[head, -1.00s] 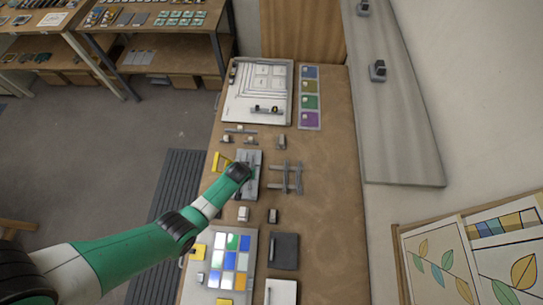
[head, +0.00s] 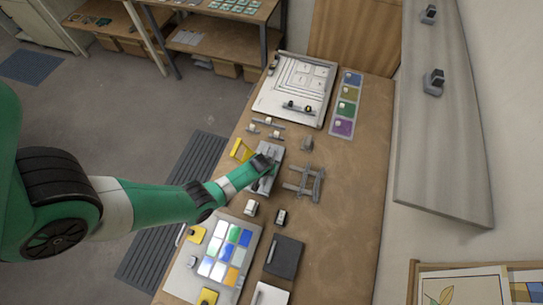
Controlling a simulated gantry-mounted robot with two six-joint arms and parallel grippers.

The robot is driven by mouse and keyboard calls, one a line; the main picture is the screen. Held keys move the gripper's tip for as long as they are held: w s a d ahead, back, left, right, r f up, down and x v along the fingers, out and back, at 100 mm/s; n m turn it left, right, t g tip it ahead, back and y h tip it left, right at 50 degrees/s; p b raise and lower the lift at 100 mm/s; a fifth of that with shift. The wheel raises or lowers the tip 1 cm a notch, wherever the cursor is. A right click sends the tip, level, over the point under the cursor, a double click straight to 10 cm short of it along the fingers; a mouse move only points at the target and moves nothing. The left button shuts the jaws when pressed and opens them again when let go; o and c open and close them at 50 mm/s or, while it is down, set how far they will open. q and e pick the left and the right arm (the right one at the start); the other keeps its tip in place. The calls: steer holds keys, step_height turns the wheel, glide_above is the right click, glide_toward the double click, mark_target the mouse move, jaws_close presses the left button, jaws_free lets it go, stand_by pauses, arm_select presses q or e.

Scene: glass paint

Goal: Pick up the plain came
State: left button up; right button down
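My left arm comes in from the left. Its gripper (head: 270,172) is over a grey tray (head: 263,188) near the middle of the bench. The fingers are too small and too covered by the wrist to tell open from shut. Thin grey strips seem to lie on the tray, but I cannot tell which is the plain came. To the right of the tray stands a grey rack (head: 304,184) with crossing bars. My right gripper is out of view.
A white framed board (head: 262,106) and a strip of coloured swatches (head: 343,127) are at the bench's far end. A panel of coloured glass tiles (head: 207,268), a dark pad (head: 285,256) and small blocks are nearer. The bench's right side is clear.

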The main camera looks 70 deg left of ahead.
arm_select(q)
jaws_close()
steer(key=shift+r, duration=0.1)
stand_by(1.3)
